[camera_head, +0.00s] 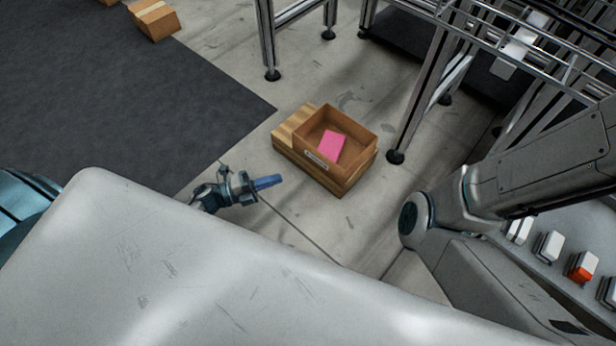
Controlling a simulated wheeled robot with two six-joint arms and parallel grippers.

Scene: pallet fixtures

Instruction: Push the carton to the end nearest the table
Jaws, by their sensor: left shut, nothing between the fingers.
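An open brown carton (355,128) with a pink block (332,144) inside and a pale label on its near side sits on a small wooden pallet (290,131). A bare strip of the pallet shows at its left end; the carton covers the rest. My left gripper (268,182) is shut and empty, its blue fingers pointing right, to the lower left of the pallet and apart from it. My right arm comes in from the right, but its gripper is not in view.
Metal frame legs stand behind and right of the pallet, one foot (396,157) close to its right end. A dark mat (110,90) covers the floor at left, with another box (155,20) at the back. Bare concrete lies in front of the pallet.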

